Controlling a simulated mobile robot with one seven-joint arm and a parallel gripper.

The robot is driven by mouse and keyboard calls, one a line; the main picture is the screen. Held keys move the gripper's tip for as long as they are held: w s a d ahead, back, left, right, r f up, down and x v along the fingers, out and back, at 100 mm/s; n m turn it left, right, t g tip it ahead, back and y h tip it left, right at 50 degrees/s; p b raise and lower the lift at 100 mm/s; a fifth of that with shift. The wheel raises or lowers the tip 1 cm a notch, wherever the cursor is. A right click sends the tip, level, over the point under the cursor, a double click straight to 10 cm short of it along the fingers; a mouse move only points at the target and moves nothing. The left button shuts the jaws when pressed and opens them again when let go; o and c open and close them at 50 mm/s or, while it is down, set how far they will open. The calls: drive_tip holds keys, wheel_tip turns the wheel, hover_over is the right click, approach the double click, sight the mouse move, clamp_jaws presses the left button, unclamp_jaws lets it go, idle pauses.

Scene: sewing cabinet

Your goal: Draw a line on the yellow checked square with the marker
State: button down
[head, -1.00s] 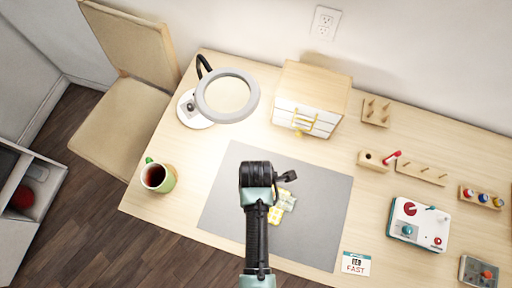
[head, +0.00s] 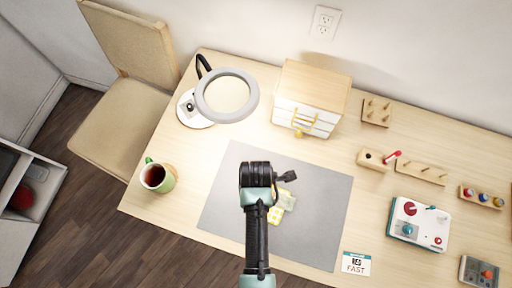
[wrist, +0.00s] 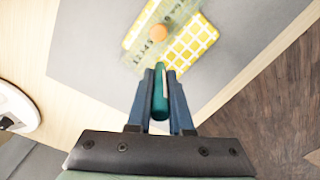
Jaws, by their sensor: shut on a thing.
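The yellow checked square (wrist: 190,42) lies on the grey mat (wrist: 95,45). In the head view, the square (head: 275,215) is partly hidden by my arm. A see-through ruler (wrist: 150,42) with dark numbers and an orange knob (wrist: 158,32) lies across the left part of the square in the wrist view. My gripper (wrist: 160,80) is shut on the teal marker (wrist: 160,98), its blue fingers on either side. The marker's far end is near the square's lower edge in the wrist view. I cannot tell whether it touches.
A ring lamp (head: 228,95) and a small drawer cabinet (head: 312,95) stand behind the mat (head: 320,235). A green mug (head: 158,176) is at the left table edge. Wooden holders and a white sewing device (head: 418,224) are to the right. The right part of the mat is clear.

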drive_tip(key=shift+f, duration=0.1)
drive_tip(key=shift+s+d+p, duration=0.4)
drive_tip(key=shift+d+p, duration=0.15)
drive_tip(key=shift+d, duration=0.35)
drive_tip(key=shift+s+d+p, duration=0.4)
drive_tip(key=shift+d+p, duration=0.1)
drive_tip(key=shift+d, duration=0.45)
drive_tip(key=shift+s+d+p, duration=0.4)
drive_tip(key=shift+d+p, duration=0.15)
drive_tip(key=shift+d, duration=0.35)
idle(3.0)
drive_tip(key=shift+s+d, duration=0.2)
drive_tip(key=shift+d, duration=0.25)
idle(0.5)
drive_tip(key=shift+r+p, duration=0.2)
drive_tip(key=shift+p, duration=0.35)
idle(0.7)
